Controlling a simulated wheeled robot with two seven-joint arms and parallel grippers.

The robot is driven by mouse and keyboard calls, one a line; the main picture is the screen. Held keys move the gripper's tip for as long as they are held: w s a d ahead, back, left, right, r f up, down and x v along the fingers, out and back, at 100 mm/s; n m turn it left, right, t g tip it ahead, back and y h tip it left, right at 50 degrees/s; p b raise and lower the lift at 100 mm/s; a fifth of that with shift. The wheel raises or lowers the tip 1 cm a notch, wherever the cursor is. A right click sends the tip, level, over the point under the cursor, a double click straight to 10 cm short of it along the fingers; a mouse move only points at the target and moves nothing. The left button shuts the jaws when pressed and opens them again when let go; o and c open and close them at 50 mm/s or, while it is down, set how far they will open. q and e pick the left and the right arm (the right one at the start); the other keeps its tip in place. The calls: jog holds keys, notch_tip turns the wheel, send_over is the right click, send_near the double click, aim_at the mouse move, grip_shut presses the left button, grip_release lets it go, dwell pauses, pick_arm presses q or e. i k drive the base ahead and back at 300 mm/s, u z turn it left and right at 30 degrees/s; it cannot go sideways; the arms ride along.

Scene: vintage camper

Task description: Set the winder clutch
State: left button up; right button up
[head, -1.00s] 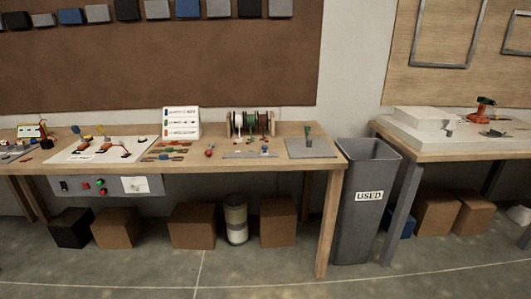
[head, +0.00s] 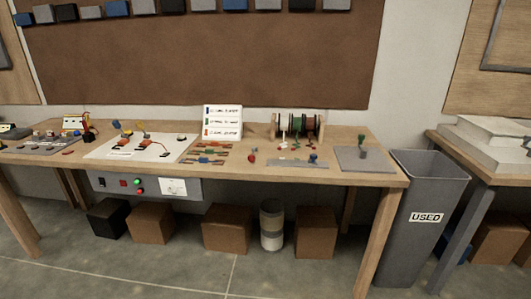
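I cannot make out for certain which thing is the winder or its clutch. On the long wooden workbench (head: 235,172), a rack with dark and green wire spools (head: 301,125) stands near the back. A grey plate with an upright green-topped piece (head: 362,147) lies at the bench's right end. A white board (head: 110,153) at the left carries several small levers and coloured parts. Below it, a grey control panel (head: 150,188) with red and green buttons hangs at the front edge. Neither of my grippers shows in the head view.
A grey bin marked USED (head: 425,190) stands right of the bench, close to a second table (head: 480,150). Boxes (head: 152,222) and a cylindrical can (head: 271,225) sit under the bench. The concrete floor (head: 160,275) in front is clear.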

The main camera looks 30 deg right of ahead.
aim_at(314, 157)
jog(key=u, duration=0.15)
jog(key=i, duration=1)
jog(key=z, duration=0.6)
